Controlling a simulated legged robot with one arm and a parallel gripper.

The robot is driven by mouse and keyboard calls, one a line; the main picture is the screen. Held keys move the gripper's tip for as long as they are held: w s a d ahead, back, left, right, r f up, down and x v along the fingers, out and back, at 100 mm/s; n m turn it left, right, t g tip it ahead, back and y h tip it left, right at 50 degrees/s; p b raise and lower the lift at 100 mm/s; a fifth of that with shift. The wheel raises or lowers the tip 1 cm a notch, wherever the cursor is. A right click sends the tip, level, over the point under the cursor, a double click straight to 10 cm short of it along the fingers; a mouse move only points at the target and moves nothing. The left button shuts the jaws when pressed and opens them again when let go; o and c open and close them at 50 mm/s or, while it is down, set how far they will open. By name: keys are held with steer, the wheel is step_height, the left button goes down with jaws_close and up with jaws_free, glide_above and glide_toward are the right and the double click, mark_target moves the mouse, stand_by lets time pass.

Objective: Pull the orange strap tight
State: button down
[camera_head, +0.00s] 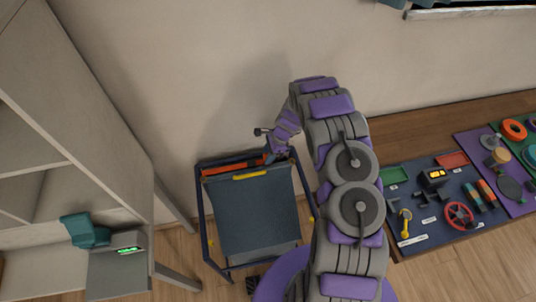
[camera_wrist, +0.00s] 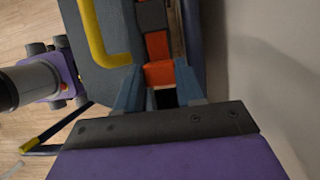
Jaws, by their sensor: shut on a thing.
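The orange strap (camera_head: 222,169) runs along the top back edge of a blue-framed stand with a slate-blue panel (camera_head: 258,215). In the wrist view the strap (camera_wrist: 157,45) shows orange and dark grey sections and leads straight to my gripper (camera_wrist: 159,78). My gripper's two blue-grey fingers are on either side of the strap's orange end and are shut on it. In the head view my gripper (camera_head: 272,155) is at the stand's top right corner, where the strap's end is partly hidden by it.
A yellow handle (camera_head: 250,176) is on the panel, close to the strap; it also shows in the wrist view (camera_wrist: 98,38). The wall is close behind. A grey shelf (camera_head: 75,140) stands at left, and a wooden bench (camera_head: 420,124) with mats and parts at right.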

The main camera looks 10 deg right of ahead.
steer(key=d, duration=0.8)
steer(key=shift+p, duration=0.4)
steer(key=c, duration=0.7)
jaws_free()
steer(key=shift+w+a, duration=0.1)
steer(key=p+v, duration=0.1)
steer(key=v, duration=1.6)
steer(key=shift+d+p, duration=0.2)
steer(key=shift+p, duration=0.2)
steer(key=shift+r, duration=0.1)
